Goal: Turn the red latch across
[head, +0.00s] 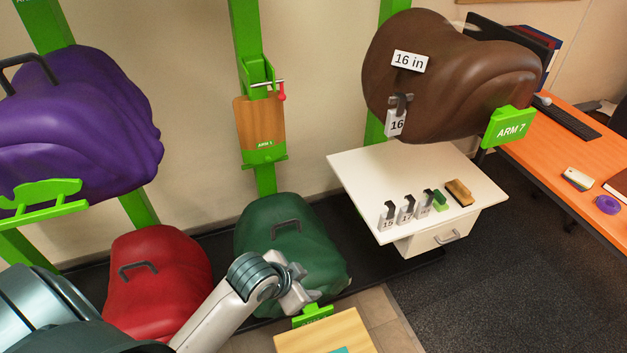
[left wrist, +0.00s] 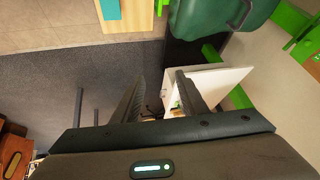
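The red latch (head: 282,93) is a small piece at the right end of a thin metal bar, at the top of a wooden panel (head: 260,122) on a green post. It hangs down beside the panel's upper right edge. My left gripper (head: 303,299) is well below the latch, in front of the green saddle, and touches neither the panel nor the latch. In the left wrist view its two fingers (left wrist: 160,75) stand apart with nothing between them. The latch cannot be made out in the left wrist view. My right gripper is not in view.
A green saddle (head: 275,235) sits below the panel, with a red saddle (head: 175,265) to its left. A purple saddle (head: 80,120) is at far left. A brown saddle (head: 450,75) hangs above a white cabinet (head: 350,180) holding small tags. A wooden top (head: 320,338) is at the front.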

